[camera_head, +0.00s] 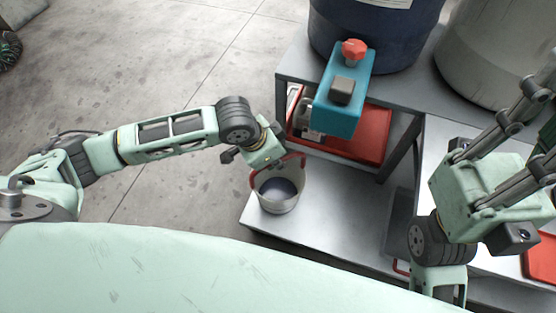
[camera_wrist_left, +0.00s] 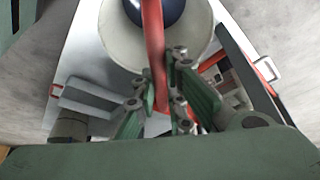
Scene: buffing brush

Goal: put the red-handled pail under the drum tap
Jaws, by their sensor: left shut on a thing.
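The pail (camera_head: 279,204) is pale grey with a red handle (camera_head: 254,180) and has a dark bluish inside. My left gripper (camera_head: 280,160) is shut on the handle, at the pail's upper side. In the left wrist view, the red handle (camera_wrist_left: 154,50) runs between the fingers, with the pail (camera_wrist_left: 112,38) beyond. The pail is over the left part of a low grey platform; I cannot tell if it touches. The teal tap (camera_head: 342,112) with a red knob (camera_head: 354,50) juts from the dark blue drum (camera_head: 380,35), up and right of the pail. My right gripper (camera_head: 540,125) is at the right edge, fingertips partly cut off.
A grey bench (camera_head: 408,92) carries the drum and a large pale container (camera_head: 490,55). A red tray-like thing (camera_head: 372,140) lies beneath the tap, between bench legs. The low platform (camera_head: 335,215) is clear right of the pail. Open concrete floor lies left.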

